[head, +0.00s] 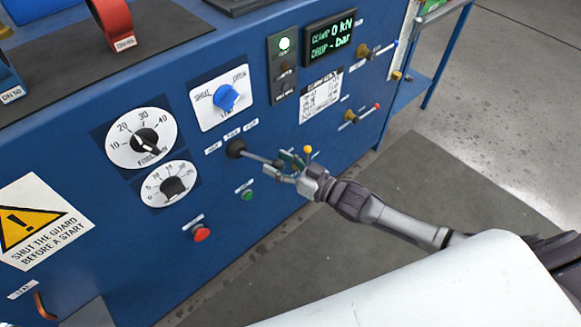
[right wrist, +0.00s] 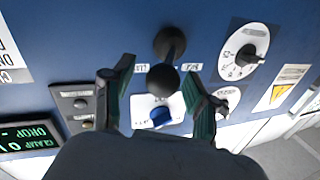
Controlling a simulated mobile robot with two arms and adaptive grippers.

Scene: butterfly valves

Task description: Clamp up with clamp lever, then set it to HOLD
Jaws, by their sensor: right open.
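The clamp lever (head: 258,158) is a grey rod that sticks out from a round black hub (head: 236,149) on the blue panel, with small white labels above the hub. In the right wrist view its black ball knob (right wrist: 163,80) shows between the fingers. My right gripper (head: 284,166) is open at the lever's outer end, its fingers on either side of the knob with gaps visible; it also shows in the right wrist view (right wrist: 160,74). The display (head: 330,38) reads CLAMP 0 kN and DROP - bar. My left gripper is not in view.
A blue SHUT/OPEN knob (head: 226,98) and two dials (head: 145,140) sit left of and above the lever. A red button (head: 201,232) and a green button (head: 247,195) are below. Brass-mounted handles (head: 351,117) project at right.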

